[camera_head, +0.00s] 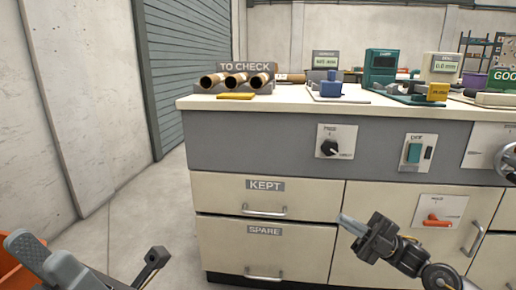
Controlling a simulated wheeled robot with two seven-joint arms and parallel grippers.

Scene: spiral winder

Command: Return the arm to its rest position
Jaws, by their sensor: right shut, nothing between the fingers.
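My right gripper (352,226) is in front of the bench's lower doors, to the right of the drawers. Its fingers are shut with nothing between them, and its arm comes in from the lower right.
The bench (290,98) carries a rack (262,87) of brown tubes marked TO CHECK, a yellow piece (236,96), a blue fixture (331,86) and meters. Drawers KEPT (300,195) and SPARE (300,245) are closed. A red-handled switch (438,222) is near my right arm.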

